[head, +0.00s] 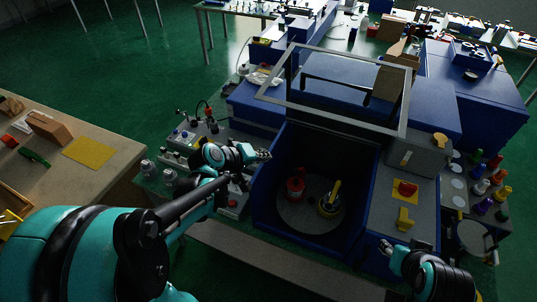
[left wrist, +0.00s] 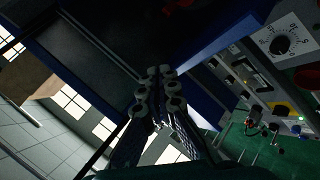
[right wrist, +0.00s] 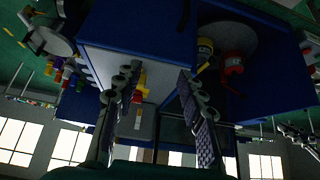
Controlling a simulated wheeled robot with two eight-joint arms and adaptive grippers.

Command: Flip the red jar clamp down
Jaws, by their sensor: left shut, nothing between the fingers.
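The red jar (head: 296,189) stands inside the open-fronted blue chamber, on the left of a round grey plate (head: 310,220). Its clamp is too small and dark to tell its pose. A dark jar with a raised yellow lever (head: 333,190) stands to its right. In the right wrist view the red jar (right wrist: 232,66) also shows. My left gripper (head: 264,155) is shut and empty, by the chamber's left wall, left of and above the red jar. It fills the middle of the left wrist view (left wrist: 160,72). My right gripper (right wrist: 158,76) is open and empty, low at the chamber's right.
Blue chamber walls (head: 265,200) flank the jars. A grey frame (head: 345,55) stands raised above the opening. A panel with a red button (head: 405,188) and yellow switch (head: 404,220) lies right. A side table (head: 105,140) is at the left.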

